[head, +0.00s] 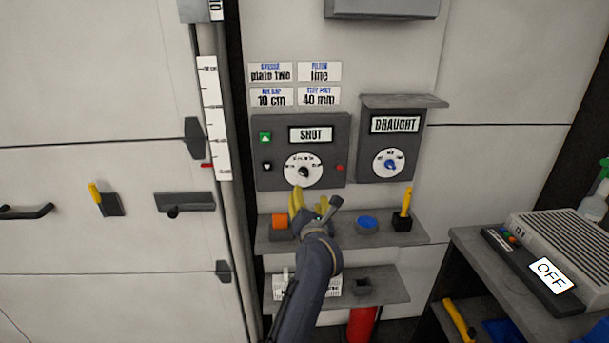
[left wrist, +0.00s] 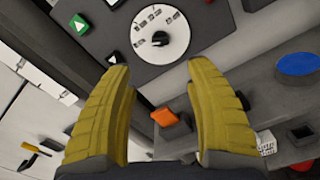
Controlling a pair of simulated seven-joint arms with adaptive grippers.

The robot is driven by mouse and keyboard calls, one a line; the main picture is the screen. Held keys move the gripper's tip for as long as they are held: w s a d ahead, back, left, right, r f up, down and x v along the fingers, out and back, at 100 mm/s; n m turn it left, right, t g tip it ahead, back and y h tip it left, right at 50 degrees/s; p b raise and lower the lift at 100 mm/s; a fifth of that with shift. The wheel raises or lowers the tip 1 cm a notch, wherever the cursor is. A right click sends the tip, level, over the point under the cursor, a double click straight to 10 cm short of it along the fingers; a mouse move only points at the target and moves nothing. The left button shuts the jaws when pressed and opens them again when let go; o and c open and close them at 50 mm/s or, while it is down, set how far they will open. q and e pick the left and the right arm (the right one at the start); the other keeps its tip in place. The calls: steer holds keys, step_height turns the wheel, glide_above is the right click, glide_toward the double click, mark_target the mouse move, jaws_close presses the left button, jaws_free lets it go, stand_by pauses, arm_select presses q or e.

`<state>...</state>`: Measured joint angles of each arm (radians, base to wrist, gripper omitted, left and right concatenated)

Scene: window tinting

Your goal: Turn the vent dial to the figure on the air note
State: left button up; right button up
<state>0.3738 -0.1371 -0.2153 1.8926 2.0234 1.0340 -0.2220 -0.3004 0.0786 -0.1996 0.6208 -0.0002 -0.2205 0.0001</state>
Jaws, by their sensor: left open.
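A grey control box (head: 262,178) on the wall shows a SHUT sign (head: 311,134) above a white round dial (head: 290,173) with a black knob. The dial also shows at the top of the left wrist view (left wrist: 176,52). Four small notes hang above the box; the lower left one (head: 271,97) reads 10 cm under a small blue heading that seems to say air gap. My left gripper (head: 309,199), with yellow fingers, is open and empty just below the dial and apart from it. My right gripper is not in view.
A DRAUGHT box (head: 370,172) with a blue-knobbed dial (head: 390,163) is to the right. A shelf (head: 341,240) below holds an orange block (head: 280,221), a blue disc (head: 367,222) and a yellow-handled tool (head: 406,202). A machine with an OFF sign (head: 551,273) stands right.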

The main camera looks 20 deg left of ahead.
mark_target(305, 174)
arm_select(q)
steer(key=x, duration=1.5)
steer(key=shift+w+a, duration=0.15)
steer(key=shift+w, duration=0.1)
steer(key=c, duration=1)
jaws_close()
steer(key=shift+r, duration=0.1)
steer(key=shift+r, duration=0.1)
